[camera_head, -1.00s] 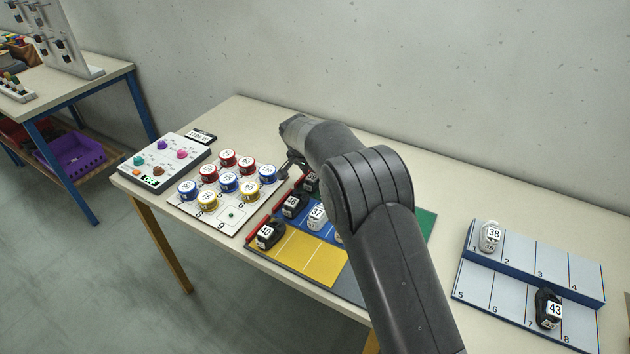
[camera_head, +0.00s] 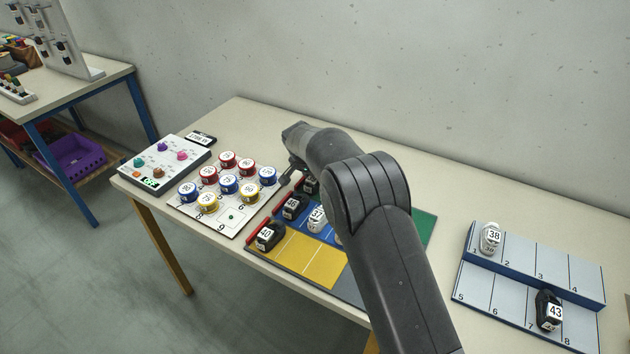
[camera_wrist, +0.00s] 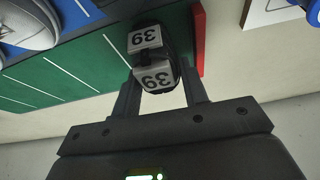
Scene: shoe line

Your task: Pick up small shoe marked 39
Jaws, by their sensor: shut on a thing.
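The small black shoe marked 39 (camera_wrist: 155,80) shows upside down in the wrist view, with its white number labels facing the camera. My gripper (camera_wrist: 160,95) is shut on it, one finger on each side. The shoe is over or beside the green strip (camera_wrist: 75,70) of the sorting board, near a red edge piece (camera_wrist: 199,45). I cannot tell whether it still touches the board. In the head view my gripper (camera_head: 290,170) is at the back left of the board, partly hidden behind my arm, and the held shoe cannot be made out clearly there.
Shoes marked 40 (camera_head: 269,236) and 37 (camera_head: 317,218) stand on the board beside other dark shoes. Numbered round tins (camera_head: 229,183) sit close to the left. A two-level rack (camera_head: 520,262) at the right holds shoes 38 (camera_head: 490,238) and 43 (camera_head: 548,310).

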